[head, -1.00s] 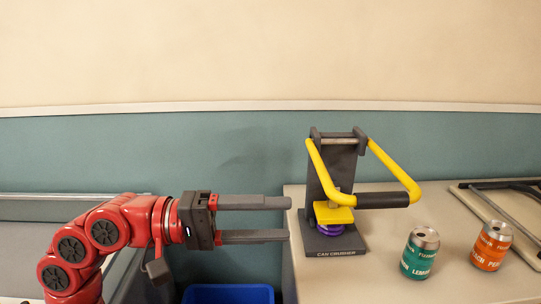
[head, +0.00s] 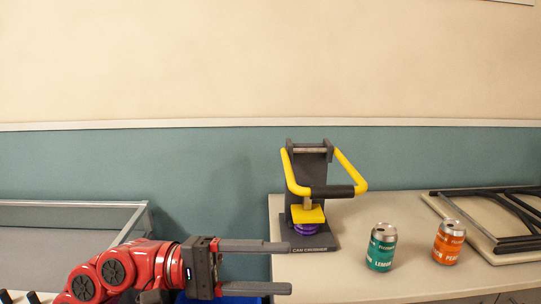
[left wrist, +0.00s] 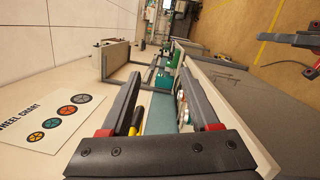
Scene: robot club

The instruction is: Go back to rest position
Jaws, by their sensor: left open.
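My left gripper (head: 290,268) is open and empty in the head view, its two long grey fingers pointing right at the near left edge of the table. The left wrist view shows the same gripper (left wrist: 170,105) with its fingers spread. The can crusher (head: 318,215) stands on the table just beyond the fingers, with its yellow handle lowered and a purple can (head: 306,230) under its yellow press plate. A green lemon can (head: 381,250) and an orange can (head: 449,243) stand upright to its right.
The table (head: 350,282) has clear surface in front of the crusher. A board with a dark metal frame (head: 490,225) lies at its right. A blue bin (head: 215,298) is below my left gripper. A grey-topped surface with a raised frame (head: 60,238) is at the left.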

